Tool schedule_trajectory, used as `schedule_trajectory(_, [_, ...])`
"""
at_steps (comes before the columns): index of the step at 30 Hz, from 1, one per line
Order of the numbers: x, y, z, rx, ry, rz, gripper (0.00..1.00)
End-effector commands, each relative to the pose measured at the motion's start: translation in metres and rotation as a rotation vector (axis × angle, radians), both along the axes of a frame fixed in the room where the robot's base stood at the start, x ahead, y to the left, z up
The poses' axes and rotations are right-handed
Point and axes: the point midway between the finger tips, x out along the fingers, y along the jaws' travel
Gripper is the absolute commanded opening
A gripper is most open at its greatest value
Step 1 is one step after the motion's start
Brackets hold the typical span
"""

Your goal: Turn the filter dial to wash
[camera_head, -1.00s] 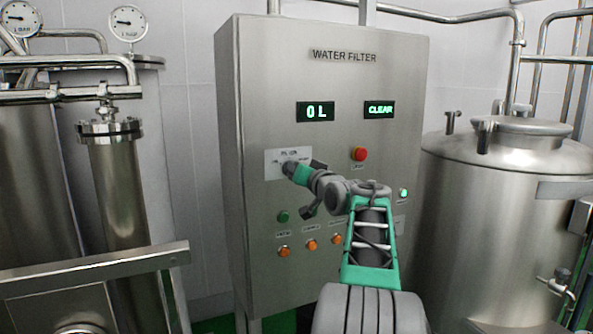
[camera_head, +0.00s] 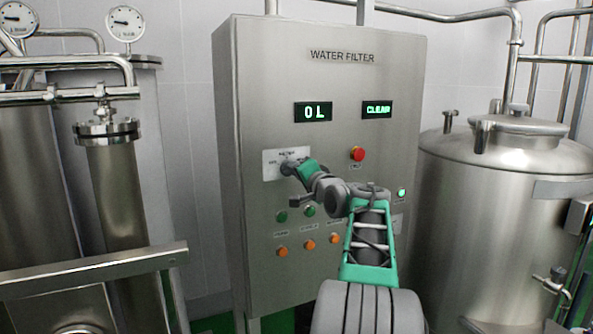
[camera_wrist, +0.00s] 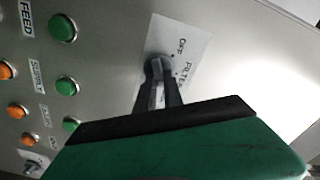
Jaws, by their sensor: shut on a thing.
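The filter dial (camera_wrist: 157,68) is a small grey knob on a white label plate (camera_head: 271,165) on the water filter cabinet (camera_head: 330,75). In the wrist view the plate (camera_wrist: 190,35) shows "OFF" and part of the word "FILTER". My gripper (camera_head: 288,167) is at the dial, and in the wrist view its two dark fingers (camera_wrist: 157,88) are shut on it. The dial's pointer and a wash mark cannot be made out, as the fingers and glare cover much of the plate. The cabinet displays read "0 L" (camera_head: 313,112) and "CLEAR" (camera_head: 377,110).
A red button (camera_head: 357,154) sits right of the dial. Green buttons (camera_head: 282,216) and orange buttons (camera_head: 282,251) lie below it, close to my wrist. A steel tank (camera_head: 500,220) stands at the right and a steel rail (camera_head: 95,270) at the front left.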

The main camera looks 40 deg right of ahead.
Motion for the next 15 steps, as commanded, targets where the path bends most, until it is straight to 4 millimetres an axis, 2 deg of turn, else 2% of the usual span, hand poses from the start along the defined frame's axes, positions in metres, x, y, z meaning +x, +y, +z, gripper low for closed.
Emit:
schedule_trajectory(12, [-0.0002,-0.0004,0.0005,0.008,-0.004,-0.001,0.0])
schedule_trajectory(13, [-0.0002,-0.0004,0.0005,0.008,-0.003,-0.002,0.14])
schedule_trajectory(15, [-0.0002,-0.0003,0.0004,0.008,-0.003,-0.001,0.19])
